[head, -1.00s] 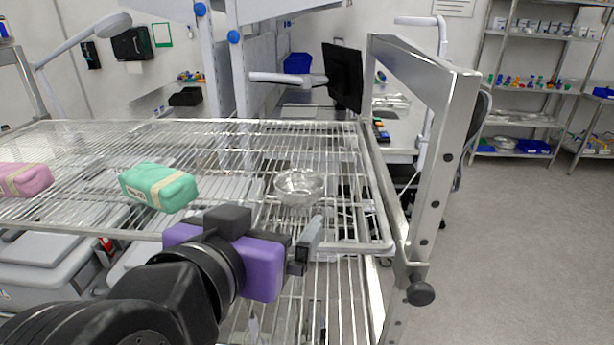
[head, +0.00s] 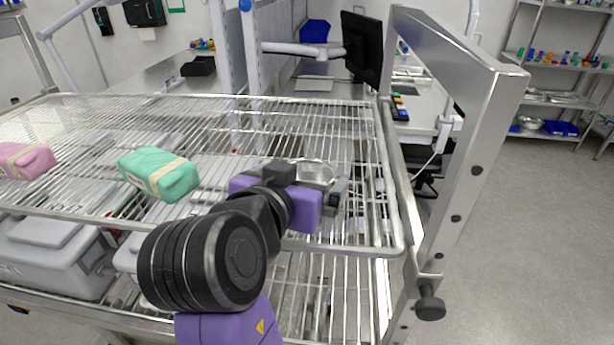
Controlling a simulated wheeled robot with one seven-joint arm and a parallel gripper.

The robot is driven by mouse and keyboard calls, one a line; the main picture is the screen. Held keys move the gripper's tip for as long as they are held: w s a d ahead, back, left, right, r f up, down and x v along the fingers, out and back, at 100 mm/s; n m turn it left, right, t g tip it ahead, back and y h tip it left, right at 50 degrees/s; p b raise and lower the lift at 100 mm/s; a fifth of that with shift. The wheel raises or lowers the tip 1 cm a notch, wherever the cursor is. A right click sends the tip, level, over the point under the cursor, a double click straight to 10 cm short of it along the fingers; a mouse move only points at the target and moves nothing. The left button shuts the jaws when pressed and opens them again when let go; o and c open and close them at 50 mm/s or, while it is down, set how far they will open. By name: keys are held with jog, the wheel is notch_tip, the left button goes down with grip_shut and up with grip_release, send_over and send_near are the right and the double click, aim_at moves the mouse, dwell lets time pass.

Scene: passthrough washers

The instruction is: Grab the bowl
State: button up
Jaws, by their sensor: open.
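The clear, shiny bowl (head: 316,172) sits on the upper wire shelf (head: 262,130), toward its right end. My gripper (head: 336,192), with a purple body and dark grey fingers, is right at the near side of the bowl in the head view. The gripper is open. Its body hides the near, lower part of the bowl, and one finger shows just right of the bowl's near edge. I cannot tell whether a finger touches the bowl or lies around its rim.
A green wrapped pack (head: 160,175) and a pink wrapped pack (head: 24,160) lie on the shelf to the left. A metal upright frame (head: 470,130) bounds the shelf on the right. Grey bins (head: 60,255) stand below. The shelf behind the bowl is clear.

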jog(key=shift+w+f, duration=0.1)
jog(key=shift+w, duration=0.15)
jog(key=c, duration=1.3)
jog(key=shift+c, duration=0.3)
